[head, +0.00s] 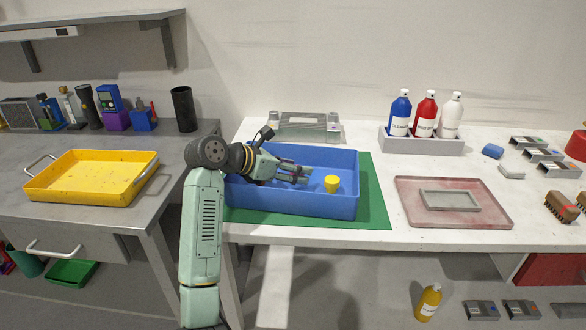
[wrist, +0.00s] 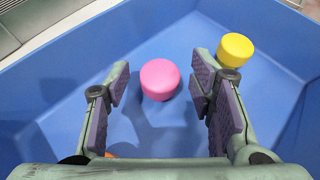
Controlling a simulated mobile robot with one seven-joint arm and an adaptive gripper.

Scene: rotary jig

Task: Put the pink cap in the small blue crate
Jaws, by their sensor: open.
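The pink cap (wrist: 160,79) lies on the floor of a blue crate (head: 290,204) on the white table; the crate also fills the wrist view (wrist: 62,68). My gripper (head: 300,176) reaches down into this crate from its left side. Its jaws are open, with the pink cap in view between and just beyond the fingertips, and nothing held. In the head view the pink cap is not visible, seemingly hidden by my gripper. No second blue crate shows.
A yellow cap (head: 332,184) is in the same crate, right of my gripper. A bit of something orange (wrist: 110,155) shows below the left finger. The crate stands on a green mat (head: 374,205). A yellow tray (head: 85,172) is at left, a bottle rack (head: 421,146) at right.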

